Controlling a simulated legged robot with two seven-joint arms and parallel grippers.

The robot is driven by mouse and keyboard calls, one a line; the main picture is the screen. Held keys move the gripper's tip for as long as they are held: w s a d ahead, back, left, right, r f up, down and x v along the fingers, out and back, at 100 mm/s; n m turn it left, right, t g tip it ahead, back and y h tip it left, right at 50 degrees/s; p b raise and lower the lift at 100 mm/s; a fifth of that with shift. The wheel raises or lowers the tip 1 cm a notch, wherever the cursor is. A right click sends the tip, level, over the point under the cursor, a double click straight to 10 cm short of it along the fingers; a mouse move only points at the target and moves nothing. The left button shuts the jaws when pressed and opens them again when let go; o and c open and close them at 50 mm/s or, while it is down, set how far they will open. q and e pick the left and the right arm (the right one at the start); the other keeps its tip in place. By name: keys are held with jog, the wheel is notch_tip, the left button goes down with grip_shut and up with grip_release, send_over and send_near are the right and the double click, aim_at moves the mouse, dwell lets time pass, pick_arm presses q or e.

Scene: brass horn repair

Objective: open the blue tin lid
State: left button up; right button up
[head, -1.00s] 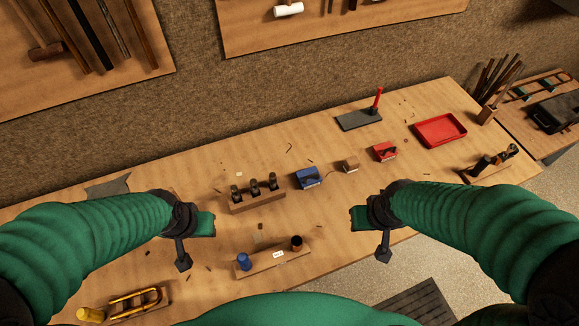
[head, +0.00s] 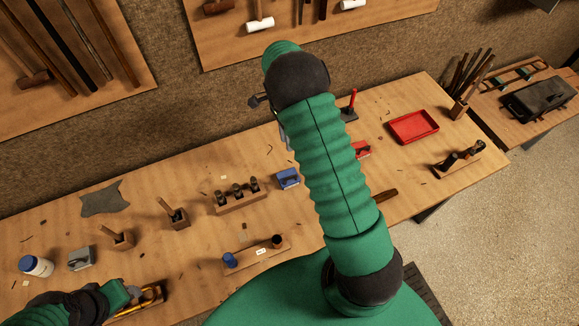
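The small blue tin (head: 288,178) stands on the workbench, just right of a wooden block with several dark pieces, close to the left side of my raised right arm. Its lid is too small to make out clearly. My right arm reaches up across the middle of the head view. My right gripper (head: 268,106) is above and behind the tin in the picture, partly hidden by its own wrist, and apart from the tin. My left gripper (head: 122,294) is low at the left, over a yellow-and-wood item. Whether either gripper is open or shut does not show.
A wooden block (head: 241,201) with several dark pieces is left of the tin. A red tin (head: 361,150) is right of my arm, partly hidden. A red tray (head: 413,126) lies further right. A wooden holder (head: 255,254) with a blue cylinder is in front.

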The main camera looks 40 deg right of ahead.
jog(key=p, duration=0.4)
send_over(291, 171)
jog(key=s+a, duration=0.2)
jog(key=s, duration=0.1)
notch_tip(291, 171, down, 15)
jog(key=shift+w+f, duration=0.1)
jog(key=shift+w, duration=0.05)
jog(key=shift+a+b, duration=0.1)
jog(key=shift+b, duration=0.2)
jog(key=shift+c, duration=0.3)
grip_shut()
jog(key=shift+w, duration=0.1)
